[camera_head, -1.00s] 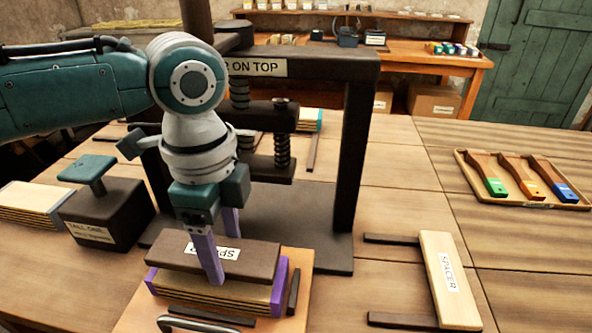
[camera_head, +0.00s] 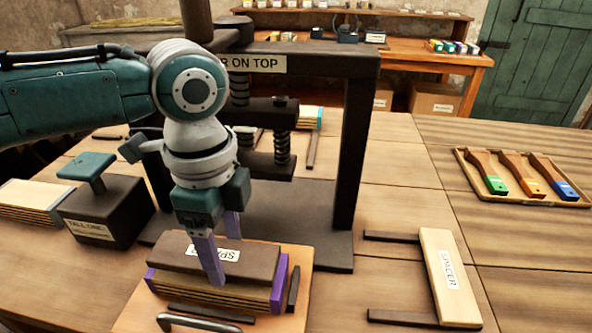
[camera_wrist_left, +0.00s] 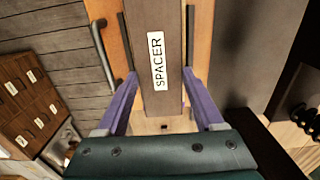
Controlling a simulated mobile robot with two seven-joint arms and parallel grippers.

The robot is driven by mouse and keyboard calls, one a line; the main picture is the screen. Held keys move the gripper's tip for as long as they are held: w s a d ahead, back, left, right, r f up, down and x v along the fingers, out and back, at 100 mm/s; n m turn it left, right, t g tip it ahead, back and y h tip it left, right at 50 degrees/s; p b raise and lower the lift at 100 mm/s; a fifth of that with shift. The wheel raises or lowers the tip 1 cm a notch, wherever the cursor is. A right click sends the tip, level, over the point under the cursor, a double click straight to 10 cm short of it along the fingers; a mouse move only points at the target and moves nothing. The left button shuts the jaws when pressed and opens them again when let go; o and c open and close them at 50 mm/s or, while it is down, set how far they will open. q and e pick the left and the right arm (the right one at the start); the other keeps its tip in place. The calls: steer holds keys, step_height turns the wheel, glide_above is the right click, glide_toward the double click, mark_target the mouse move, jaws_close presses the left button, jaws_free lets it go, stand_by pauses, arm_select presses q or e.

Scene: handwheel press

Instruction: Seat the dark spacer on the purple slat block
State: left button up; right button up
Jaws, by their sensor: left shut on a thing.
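The dark spacer (camera_head: 175,252), a brown bar with a SPACER label, lies along the top of the purple slat block (camera_head: 200,291) in the head view. The block shows a stack of pale slats with purple ends. No clear gap shows between spacer and slats, but I cannot tell whether it bears fully. My left gripper (camera_head: 224,262) is shut on the spacer from above, with one purple finger on each long side. In the left wrist view the spacer (camera_wrist_left: 157,25) runs between the fingers. The spacer's far side is hidden. My right gripper is not in view.
The block stands on an orange-tan board (camera_head: 300,262) with dark strips and a metal handle (camera_head: 200,322). The dark press frame (camera_head: 352,150) stands close behind. A dark weight (camera_head: 105,212) is at left. A pale spacer (camera_head: 448,277) lies right, with a brush tray (camera_head: 525,198) beyond.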

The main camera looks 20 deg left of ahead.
arm_select(q)
steer(key=shift+f+b, duration=0.4)
steer(key=shift+f, duration=0.25)
steer(key=o, duration=1.5)
steer(key=shift+c, duration=0.2)
step_height(320, 180, up, 10)
steer(key=p, duration=0.1)
steer(key=shift+d, duration=0.1)
